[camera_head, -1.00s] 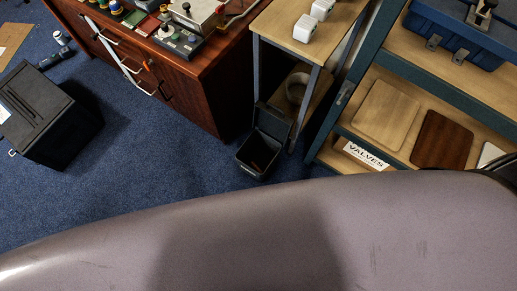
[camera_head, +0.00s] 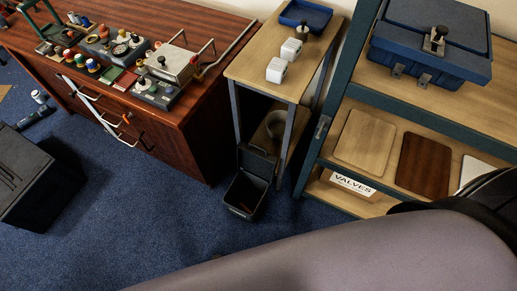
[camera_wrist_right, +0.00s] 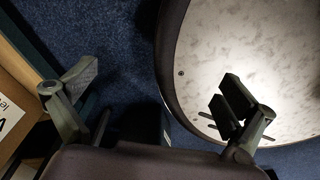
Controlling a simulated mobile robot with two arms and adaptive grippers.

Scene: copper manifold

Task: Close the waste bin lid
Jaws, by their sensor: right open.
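The waste bin (camera_head: 241,196) is a small dark open-topped box on the blue carpet, beside the narrow wooden table's leg in the head view. Its lid (camera_head: 258,161) stands raised at the back, tilted up, so the bin is open. The inside is dark, with little to make out. My right gripper (camera_wrist_right: 158,90) is open in the right wrist view, its two fingers wide apart with nothing between them. The bin cannot be made out in that view. My left gripper is not in view.
A dark wooden cabinet (camera_head: 190,150) stands left of the bin. A narrow table (camera_head: 258,50) is behind it. A shelf unit (camera_head: 352,110) with a VALVES label (camera_head: 352,184) is on the right. A black box (camera_head: 35,180) is at far left. Carpet between is clear.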

